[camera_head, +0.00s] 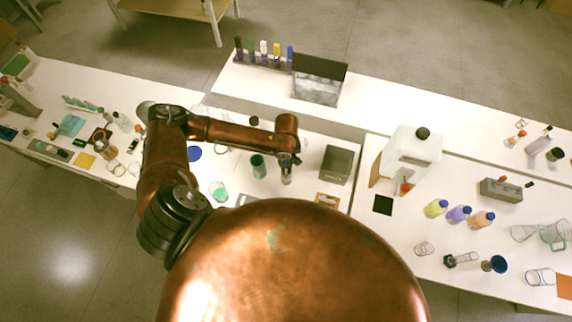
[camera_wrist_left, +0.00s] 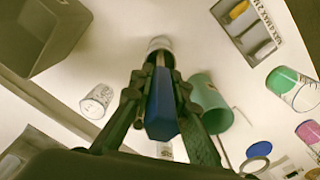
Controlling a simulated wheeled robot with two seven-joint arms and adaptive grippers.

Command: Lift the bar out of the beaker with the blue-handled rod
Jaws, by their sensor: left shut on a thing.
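My left gripper (camera_head: 289,160) is over the middle of the bench, pointing down. In the left wrist view its fingers (camera_wrist_left: 160,88) are shut on the blue handle (camera_wrist_left: 161,115) of the rod. The rod's thin shaft runs away from the camera toward a clear glass beaker (camera_wrist_left: 160,44) and overlaps its mouth. In the head view this beaker (camera_head: 286,178) is right below the gripper. The bar cannot be made out, and the rod's far end is hidden. My right gripper is not in view.
A green cup (camera_head: 258,168) stands close to the left of the beaker. A grey open bin (camera_head: 337,163) stands to the right. A beaker with green liquid (camera_head: 219,192) and a blue disc (camera_head: 194,153) are farther left. A white canister (camera_head: 411,152) is beyond the bin.

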